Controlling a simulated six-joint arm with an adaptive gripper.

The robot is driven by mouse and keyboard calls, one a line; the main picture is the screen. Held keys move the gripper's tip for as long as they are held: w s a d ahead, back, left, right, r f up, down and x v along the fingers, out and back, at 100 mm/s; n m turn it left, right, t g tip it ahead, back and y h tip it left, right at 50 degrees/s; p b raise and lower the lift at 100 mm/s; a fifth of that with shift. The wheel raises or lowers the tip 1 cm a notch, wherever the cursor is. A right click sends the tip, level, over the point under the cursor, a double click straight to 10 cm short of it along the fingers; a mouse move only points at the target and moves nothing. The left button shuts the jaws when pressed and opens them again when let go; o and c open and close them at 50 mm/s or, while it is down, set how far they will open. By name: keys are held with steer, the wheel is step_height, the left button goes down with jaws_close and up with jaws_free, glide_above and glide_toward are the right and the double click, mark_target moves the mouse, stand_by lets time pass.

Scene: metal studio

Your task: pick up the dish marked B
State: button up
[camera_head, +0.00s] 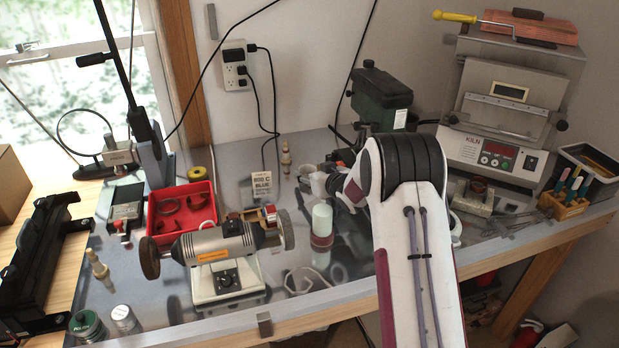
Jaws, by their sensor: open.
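I cannot make out a dish marked B in this view. No letter B on a dish is legible, and my arm covers part of the bench. My white arm with dark bands rises from the bottom and bends over the bench. My gripper cannot be made out; the far end of the arm is small and partly behind its own link.
A bench grinder (220,245) stands beside a red tray (154,207) of ring-shaped parts. A kiln (505,125), drill press (383,100) and tool holder (563,207) stand behind and right. Jars (122,318) sit front left. The metal bench top (340,293) is partly clear in front.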

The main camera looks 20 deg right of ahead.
stand_by(0.5)
steer(key=c, duration=0.7)
steer(key=shift+r, duration=0.1)
steer(key=shift+r, duration=4.9)
